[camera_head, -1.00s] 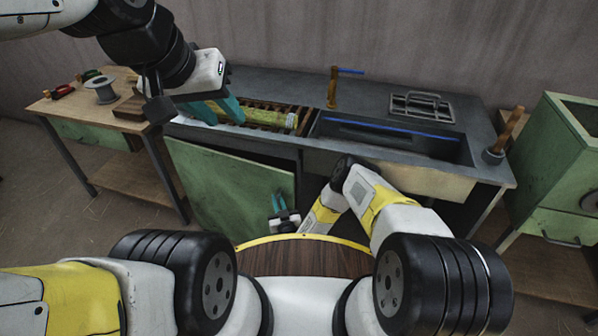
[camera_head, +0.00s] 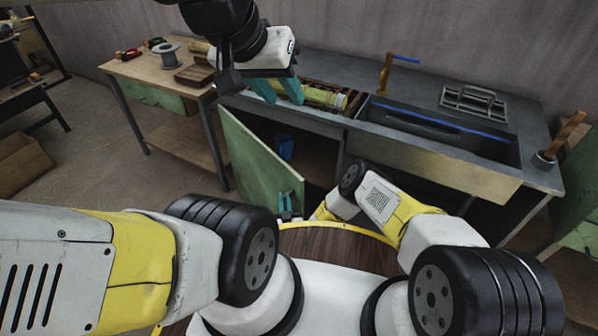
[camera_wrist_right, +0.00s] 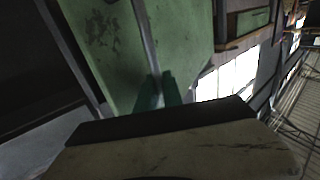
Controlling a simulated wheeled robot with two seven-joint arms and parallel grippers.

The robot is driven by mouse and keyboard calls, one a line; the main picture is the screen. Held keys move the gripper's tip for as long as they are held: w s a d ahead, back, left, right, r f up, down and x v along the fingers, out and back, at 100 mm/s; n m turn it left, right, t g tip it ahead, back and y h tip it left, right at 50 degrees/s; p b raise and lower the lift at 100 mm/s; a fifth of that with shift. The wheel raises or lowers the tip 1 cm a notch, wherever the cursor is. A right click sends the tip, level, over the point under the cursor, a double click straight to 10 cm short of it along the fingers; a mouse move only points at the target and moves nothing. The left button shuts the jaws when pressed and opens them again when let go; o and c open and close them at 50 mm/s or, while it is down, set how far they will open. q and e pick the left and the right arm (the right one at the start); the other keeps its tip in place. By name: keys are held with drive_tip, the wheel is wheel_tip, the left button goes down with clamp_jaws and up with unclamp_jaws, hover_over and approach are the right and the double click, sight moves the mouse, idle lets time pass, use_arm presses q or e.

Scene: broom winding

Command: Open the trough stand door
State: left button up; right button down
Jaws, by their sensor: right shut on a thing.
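The green trough stand door (camera_head: 250,160) stands swung open at the left side of the grey trough stand (camera_head: 430,150), and the inside of the cabinet shows. My right gripper (camera_head: 288,203) is low at the door's free edge, shut on it. The right wrist view also shows its teal fingers (camera_wrist_right: 158,90) on either side of the edge of the green door (camera_wrist_right: 110,45). My left gripper (camera_head: 277,90) is above the left end of the stand top, its two teal fingers apart and empty, close above a yellow-green roll (camera_head: 325,97).
A blue cup (camera_head: 285,147) is inside the open cabinet. A wooden table (camera_head: 150,72) with a wire spool (camera_head: 169,54) stands to the left. A green cabinet (camera_head: 570,200) stands at the right. Floor left of the door is clear.

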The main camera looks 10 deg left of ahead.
drive_tip(key=shift+d, duration=0.1)
drive_tip(key=c, duration=1.8)
unclamp_jaws()
